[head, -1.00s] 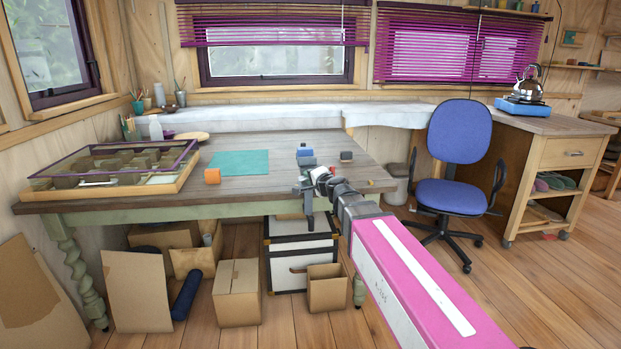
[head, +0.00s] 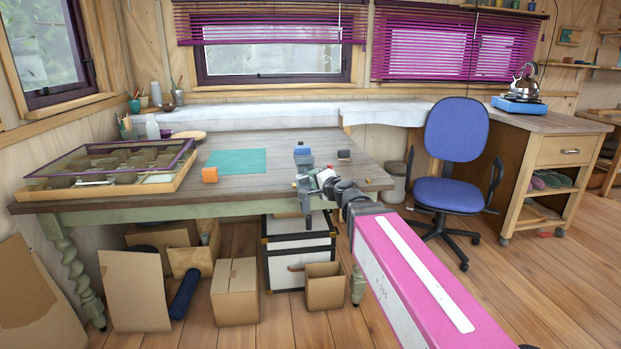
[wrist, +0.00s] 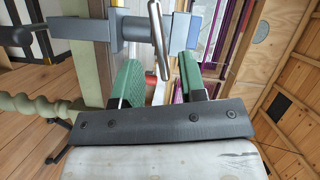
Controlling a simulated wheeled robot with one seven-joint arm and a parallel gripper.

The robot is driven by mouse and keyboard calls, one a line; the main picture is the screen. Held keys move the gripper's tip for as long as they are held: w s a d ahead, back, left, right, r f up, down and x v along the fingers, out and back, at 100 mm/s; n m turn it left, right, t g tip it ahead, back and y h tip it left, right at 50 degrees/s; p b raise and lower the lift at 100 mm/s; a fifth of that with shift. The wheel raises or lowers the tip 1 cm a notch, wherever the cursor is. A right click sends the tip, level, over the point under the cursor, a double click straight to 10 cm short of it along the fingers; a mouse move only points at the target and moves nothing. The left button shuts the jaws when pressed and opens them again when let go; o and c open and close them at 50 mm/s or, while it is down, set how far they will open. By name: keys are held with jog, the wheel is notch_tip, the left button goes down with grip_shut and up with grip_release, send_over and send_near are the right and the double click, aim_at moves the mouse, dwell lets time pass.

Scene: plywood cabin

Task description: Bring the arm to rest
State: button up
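My gripper (head: 318,178) is at the front edge of the workbench in the head view, at the end of my pink and white arm, which reaches in from the lower right. It is small and partly hidden there. In the wrist view my gripper (wrist: 160,63) shows two green-padded fingers standing apart, with nothing visibly held between them. A grey and blue vise (head: 303,153) sits at the bench edge close to my gripper. In the wrist view the grey vise (wrist: 90,28) and its metal handle lie just beyond the fingertips.
Cardboard boxes (head: 235,292) and a black-and-white trunk (head: 298,252) stand below. A blue chair (head: 455,150) stands right.

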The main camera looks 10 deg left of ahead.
jog(key=shift+v, duration=0.85)
jog(key=s+d+f+n+g+h, duration=0.1)
jog(key=s+d+f+n+g, duration=0.2)
jog(key=f, duration=0.4)
jog(key=s+d+f+n+g+h, duration=0.1)
jog(key=d+f+g+h, duration=0.1)
jog(key=d+f, duration=0.45)
jog(key=s+d+f+n+g+h, duration=0.1)
jog(key=s+d+f+n+g, duration=0.15)
jog(key=f, duration=0.65)
jog(key=s+d+f+g+h, duration=0.3)
jog(key=s+d+f, duration=0.1)
jog(key=d, duration=0.3)
jog(key=s+d+f+n+g+h, duration=0.1)
jog(key=s+d+f+g+h, duration=0.1)
jog(key=s+d+f+g, duration=0.1)
jog(key=s+d+f, duration=0.1)
jog(key=d+f, duration=0.1)
jog(key=d, duration=0.1)
jog(key=shift+s+d+f+h, duration=0.3)
jog(key=shift+s+d+h, duration=0.05)
jog(key=shift+h, duration=0.05)
